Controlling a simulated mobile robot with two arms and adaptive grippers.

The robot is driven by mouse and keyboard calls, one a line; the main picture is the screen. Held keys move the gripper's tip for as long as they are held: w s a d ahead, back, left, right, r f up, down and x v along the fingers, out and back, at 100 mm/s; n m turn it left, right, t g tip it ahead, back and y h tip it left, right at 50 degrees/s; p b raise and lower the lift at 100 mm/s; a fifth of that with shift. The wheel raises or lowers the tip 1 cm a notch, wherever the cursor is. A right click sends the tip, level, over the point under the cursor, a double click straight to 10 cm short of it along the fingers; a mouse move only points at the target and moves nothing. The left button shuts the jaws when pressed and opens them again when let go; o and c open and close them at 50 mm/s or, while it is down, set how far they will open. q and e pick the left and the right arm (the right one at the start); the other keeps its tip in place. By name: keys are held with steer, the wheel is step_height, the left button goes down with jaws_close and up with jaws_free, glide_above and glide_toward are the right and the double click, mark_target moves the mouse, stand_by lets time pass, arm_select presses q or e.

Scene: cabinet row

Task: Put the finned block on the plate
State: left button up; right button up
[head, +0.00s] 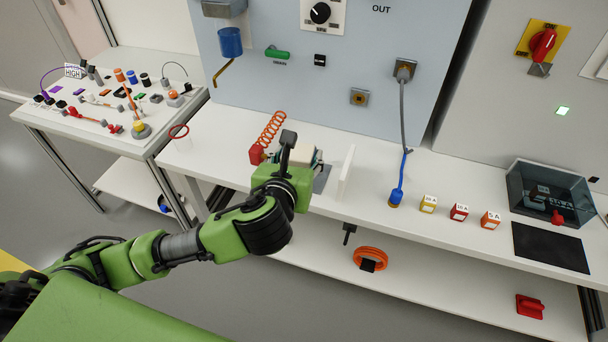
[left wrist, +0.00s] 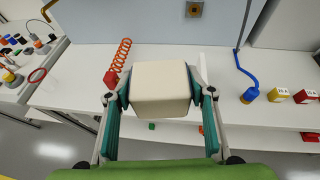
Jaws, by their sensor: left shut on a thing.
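A cream block (left wrist: 160,88) sits between the two fingers of my left gripper (left wrist: 160,98) in the left wrist view. The fingers press on its left and right sides, so the gripper is shut on it. No fins show on the side that faces this camera. In the head view my left gripper (head: 303,158) is over the white bench, and my wrist hides most of the block. A grey flat piece (head: 322,179) shows just right of the gripper; I cannot tell whether it is the plate. The block hides this area in the wrist view. My right gripper is out of view.
A white upright board (head: 346,172) stands close right of the gripper. A red block with an orange coiled cord (head: 268,135) is close on the left. A blue plug (head: 396,195) and small coloured cubes (head: 459,212) stand farther right. The blue-grey panel (head: 335,85) rises behind.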

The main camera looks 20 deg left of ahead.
arm_select(q)
steer(key=shift+m+h, duration=0.8)
steer(key=shift+h, duration=0.1)
steer(key=a+f, duration=0.2)
steer(key=f, duration=0.1)
steer(key=shift+a+f, duration=0.25)
steer(key=shift+w+a+f, duration=0.15)
steer(key=f+x, duration=0.1)
steer(key=x, duration=0.4)
steer(key=s+f+x, duration=0.1)
steer(key=x, duration=0.4)
steer(key=f+x, duration=0.1)
steer(key=x, duration=0.4)
steer(key=shift+w+a+f+b, duration=0.2)
steer(key=shift+a+b, duration=0.05)
steer(key=shift+b, duration=0.1)
steer(key=shift+w+f, duration=0.15)
step_height(320, 180, down, 3)
steer(key=shift+r, duration=0.25)
steer(key=shift+w+f, duration=0.1)
steer(key=shift+f, duration=0.35)
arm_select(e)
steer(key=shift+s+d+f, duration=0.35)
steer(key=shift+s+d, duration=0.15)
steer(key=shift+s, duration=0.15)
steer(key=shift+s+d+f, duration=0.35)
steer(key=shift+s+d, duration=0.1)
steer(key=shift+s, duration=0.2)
